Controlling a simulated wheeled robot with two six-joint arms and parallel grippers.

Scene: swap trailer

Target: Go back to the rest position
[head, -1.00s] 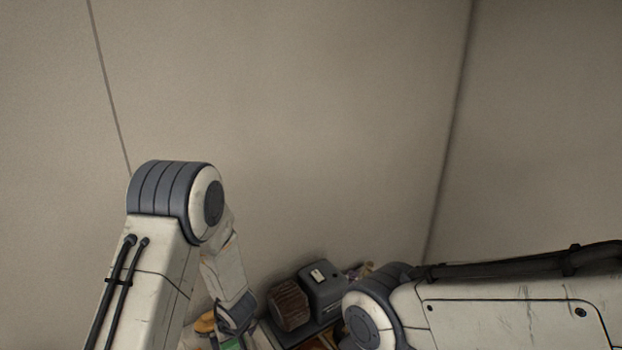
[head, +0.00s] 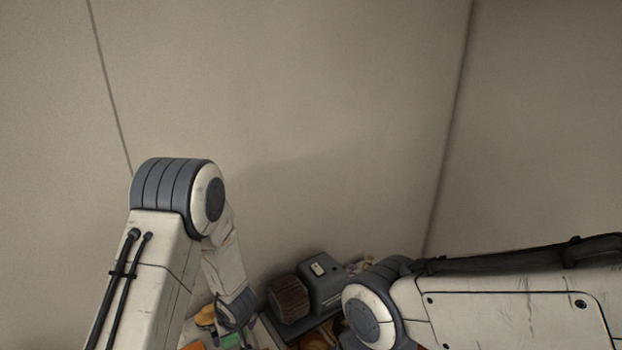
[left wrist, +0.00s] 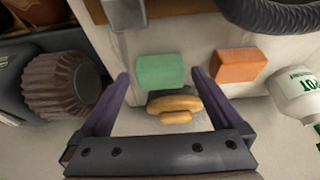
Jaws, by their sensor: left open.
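My left gripper (left wrist: 159,78) is open and empty in the left wrist view, its two dark fingers spread apart. A green block (left wrist: 160,71) shows between the fingertips, and I cannot tell how far below them it lies. In the head view my left arm comes down at the lower left, and its gripper end is small and partly cut off at the bottom edge. My right arm crosses the lower right of the head view. Its gripper is out of view.
An orange block (left wrist: 237,66), tan rounded pieces (left wrist: 173,104) and a white bottle (left wrist: 296,95) lie near the left gripper. A brown fluted object (head: 289,299) sits beside a dark grey device (head: 321,279). A black ribbed hose (left wrist: 270,14) crosses above. Bare wall stands behind.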

